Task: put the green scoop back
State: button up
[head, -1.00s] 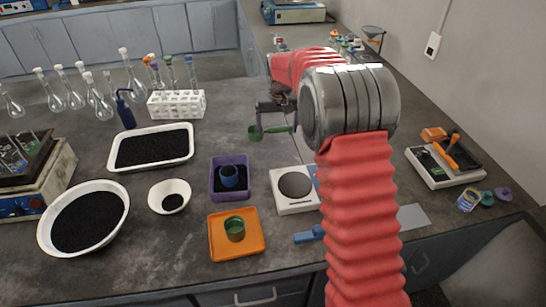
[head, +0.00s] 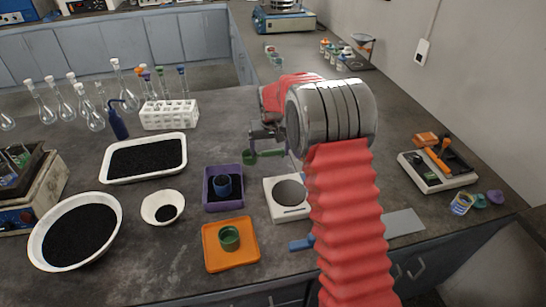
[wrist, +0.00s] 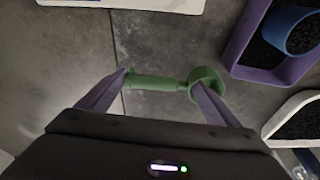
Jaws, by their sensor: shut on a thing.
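My gripper (head: 268,144) is shut on the green scoop (head: 250,157) and holds it above the bench, behind the purple tray and the balance. In the wrist view the scoop's handle (wrist: 152,82) lies crosswise between the two purple fingers, with its round cup (wrist: 207,83) by the right finger. The scoop looks roughly level and nothing touches it but the fingers. An orange tray (head: 246,262) with a green cup (head: 229,238) in it sits at the bench front.
The purple tray (head: 237,203) holds a blue cup (head: 222,186). A white balance (head: 292,211) stands right of it, with a blue-handled tool (head: 301,244) in front. A tool tray (head: 431,182) lies at right. White bowls and a flask row fill the left.

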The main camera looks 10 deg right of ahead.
jog(key=shift+s+x, duration=0.15)
jog(key=shift+x, duration=0.6)
jog(key=shift+s+x, duration=0.2)
jog(key=shift+x, duration=0.5)
jog(key=shift+f, duration=0.2)
jog(key=o, duration=0.8)
jog(key=shift+o, duration=0.2)
jog(key=v, duration=1.2)
jog(key=shift+r, duration=0.1)
